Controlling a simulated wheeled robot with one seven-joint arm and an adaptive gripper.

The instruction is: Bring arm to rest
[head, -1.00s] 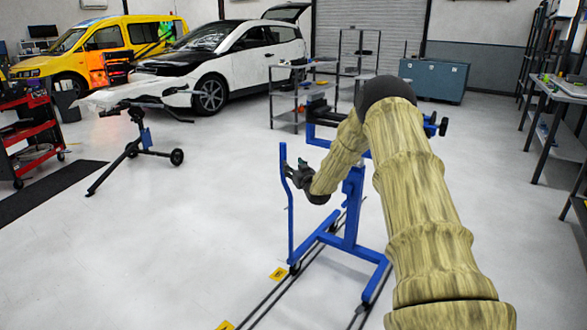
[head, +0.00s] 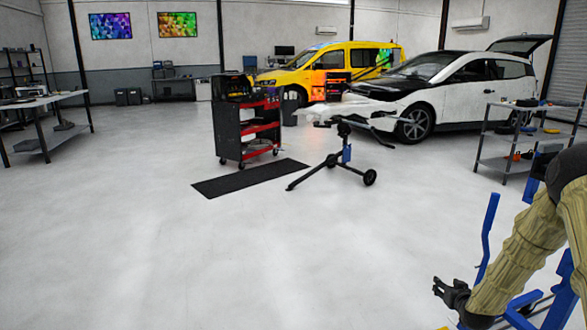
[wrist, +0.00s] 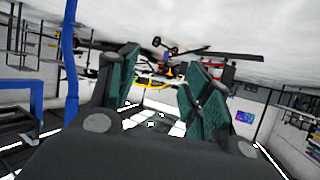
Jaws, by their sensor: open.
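My gripper (head: 446,289) shows at the lower right of the head view, at the end of my tan-sleeved arm. It is beside a blue wheeled stand (head: 487,235), whose upright post is just to the right of the gripper; I cannot tell if they touch. In the wrist view my gripper (wrist: 158,100) has its two green-padded fingers apart, with nothing between them. The wrist picture is upside down, and the blue stand (wrist: 70,60) shows at its left.
A black stand with wheels (head: 342,160) and a black mat (head: 250,178) lie ahead. A red and black tool cart (head: 246,130), a white car (head: 460,85) and a yellow van (head: 340,60) stand behind. A grey shelf (head: 510,165) is at right. The left floor is clear.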

